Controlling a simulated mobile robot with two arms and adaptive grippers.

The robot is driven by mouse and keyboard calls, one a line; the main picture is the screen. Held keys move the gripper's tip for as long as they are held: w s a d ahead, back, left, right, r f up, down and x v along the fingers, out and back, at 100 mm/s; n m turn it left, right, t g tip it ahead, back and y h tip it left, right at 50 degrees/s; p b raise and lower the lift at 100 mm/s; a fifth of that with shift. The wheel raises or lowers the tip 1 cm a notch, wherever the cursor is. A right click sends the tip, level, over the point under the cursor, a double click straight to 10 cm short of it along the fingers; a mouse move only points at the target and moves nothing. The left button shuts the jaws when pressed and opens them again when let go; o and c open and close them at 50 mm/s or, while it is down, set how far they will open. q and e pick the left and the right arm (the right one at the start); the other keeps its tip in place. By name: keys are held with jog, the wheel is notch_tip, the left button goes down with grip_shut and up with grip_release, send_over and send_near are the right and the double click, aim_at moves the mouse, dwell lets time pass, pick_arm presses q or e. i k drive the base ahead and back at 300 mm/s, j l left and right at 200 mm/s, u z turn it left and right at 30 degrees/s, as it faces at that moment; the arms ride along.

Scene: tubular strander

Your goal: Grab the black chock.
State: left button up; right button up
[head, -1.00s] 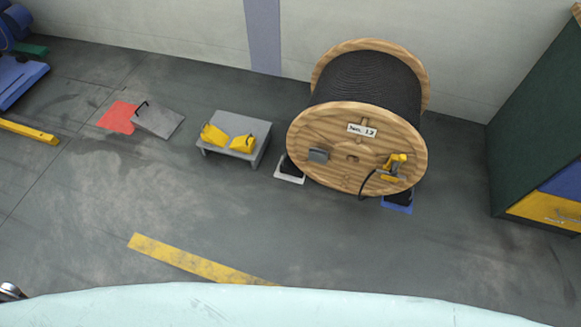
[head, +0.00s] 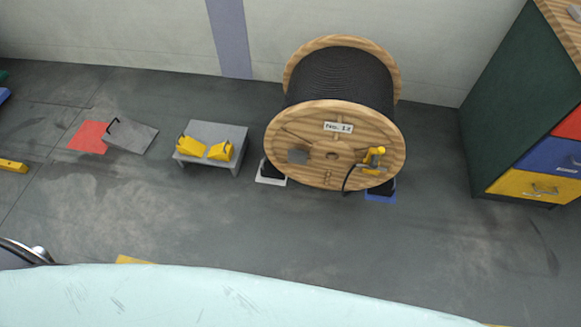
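Two black chocks sit against the foot of the wooden cable drum (head: 335,170), both partly hidden by it. The left black chock (head: 267,169) is on a white floor plate (head: 271,181). The right black chock (head: 385,188) is on a blue floor plate (head: 380,198). The drum carries dark cable and a "No. 12" label. A yellow tool with a dark hose is on its front face. Neither of my grippers shows in the head view.
A low grey stand (head: 222,131) holds two yellow chocks (head: 190,147). A grey plate with a black handle (head: 132,136) lies by a red floor patch (head: 88,137). A green cabinet with coloured drawers (head: 500,110) stands right. Floor before the drum is clear.

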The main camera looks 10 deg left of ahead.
aim_at(268, 169)
jog(key=i+j+z, duration=0.25)
jog(key=j, duration=0.35)
jog(key=j+z, duration=0.3)
jog(key=j, duration=0.25)
jog(key=i+j+z, duration=0.25)
jog(key=j, duration=0.4)
jog(key=k, duration=0.1)
